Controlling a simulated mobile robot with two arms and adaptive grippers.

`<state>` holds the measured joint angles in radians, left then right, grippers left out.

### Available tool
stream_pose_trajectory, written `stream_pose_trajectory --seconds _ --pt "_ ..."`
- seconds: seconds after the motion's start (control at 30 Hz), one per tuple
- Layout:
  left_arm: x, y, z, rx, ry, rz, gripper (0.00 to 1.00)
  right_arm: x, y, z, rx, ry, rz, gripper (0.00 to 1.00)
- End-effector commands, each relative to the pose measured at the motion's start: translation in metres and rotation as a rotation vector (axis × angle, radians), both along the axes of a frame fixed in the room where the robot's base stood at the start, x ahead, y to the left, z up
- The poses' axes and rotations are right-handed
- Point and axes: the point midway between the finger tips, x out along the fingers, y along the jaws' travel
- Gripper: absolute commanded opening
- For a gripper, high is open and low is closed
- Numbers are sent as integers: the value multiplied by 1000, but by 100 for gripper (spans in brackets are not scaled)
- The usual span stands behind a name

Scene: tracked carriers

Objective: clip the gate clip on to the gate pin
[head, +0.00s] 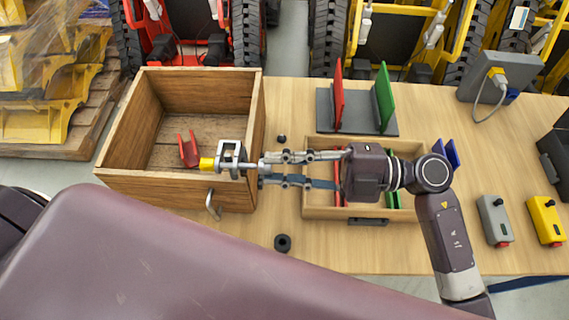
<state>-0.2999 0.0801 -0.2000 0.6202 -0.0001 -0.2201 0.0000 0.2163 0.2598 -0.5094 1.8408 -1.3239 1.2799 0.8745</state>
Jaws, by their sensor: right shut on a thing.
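My right gripper (266,171) reaches in from the right and is shut on the thin rod of a grey metal fork-shaped piece (231,152) with a yellow block (206,164) at its left end. This piece looks like the gate clip, though I cannot be sure. It shows over the right part and front edge of the open wooden box. I cannot make out the gate pin with certainty, nor whether the held piece touches the box. My left gripper is not seen.
The wooden box (255,110) has a front handle (212,205) and a red U-shaped piece (188,148) inside. A tray (320,211) lies under my right wrist. A grey rack (360,121) stands behind. A black ring (283,243) lies in front. My purple arm link crosses the foreground.

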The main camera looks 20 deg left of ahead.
Motion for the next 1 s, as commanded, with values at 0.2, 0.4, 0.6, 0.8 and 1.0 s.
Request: stream_pose_trajectory --seconds 0.2,0.4,0.6,0.8,1.0 --pt "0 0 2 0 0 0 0 -2 6 0 0 0 2 0" --pt "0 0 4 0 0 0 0 -3 10 1 0 0 1 0" --pt "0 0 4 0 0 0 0 -4 14 0 0 0 0 0" --pt "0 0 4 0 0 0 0 -4 14 0 -1 0 1 0" --pt "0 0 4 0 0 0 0 -4 14 0 -1 0 1 0"
